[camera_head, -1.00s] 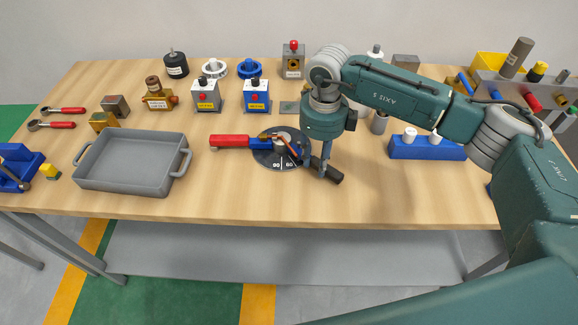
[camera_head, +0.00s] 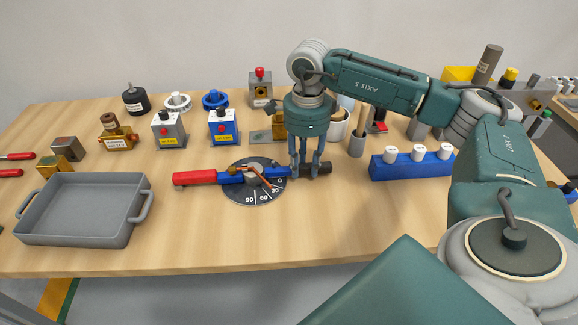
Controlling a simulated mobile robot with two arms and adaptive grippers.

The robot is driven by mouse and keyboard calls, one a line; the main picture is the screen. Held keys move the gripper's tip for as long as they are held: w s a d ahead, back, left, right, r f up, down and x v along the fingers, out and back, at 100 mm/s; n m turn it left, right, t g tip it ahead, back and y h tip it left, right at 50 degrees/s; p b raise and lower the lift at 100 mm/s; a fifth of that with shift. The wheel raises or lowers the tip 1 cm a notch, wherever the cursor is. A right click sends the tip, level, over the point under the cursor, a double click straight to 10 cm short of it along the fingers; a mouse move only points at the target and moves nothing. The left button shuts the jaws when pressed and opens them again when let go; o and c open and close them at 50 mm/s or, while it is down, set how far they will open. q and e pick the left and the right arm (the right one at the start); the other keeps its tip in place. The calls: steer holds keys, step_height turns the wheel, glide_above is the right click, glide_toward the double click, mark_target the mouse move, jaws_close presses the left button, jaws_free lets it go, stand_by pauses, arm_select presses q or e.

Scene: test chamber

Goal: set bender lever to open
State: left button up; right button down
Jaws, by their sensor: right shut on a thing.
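The bender (camera_head: 237,192) stands on the table with a dark round dial marked in degrees. A red handle (camera_head: 195,178) sticks out to its left, joined to a blue part. The bender lever (camera_head: 322,169) has a dark grip that points right, nearly in line with the red handle. A thin copper-coloured piece (camera_head: 258,176) lies across the dial's middle. My right gripper (camera_head: 304,174) reaches down from above and is shut on the lever, whose dark end sticks out past the fingers. My left gripper is not in view.
A grey tray (camera_head: 137,228) stands at the left. A blue block with white caps (camera_head: 410,170) stands right of the lever. Grey (camera_head: 168,131) and blue (camera_head: 223,128) boxes with red knobs stand behind the bender. The table in front of the bender is clear.

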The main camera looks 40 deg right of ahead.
mark_target(304, 167)
steer(key=shift+w, duration=0.1)
stand_by(0.4)
steer(key=c, duration=1.3)
jaws_free()
step_height(304, 167, up, 12)
steer(key=shift+r, duration=0.1)
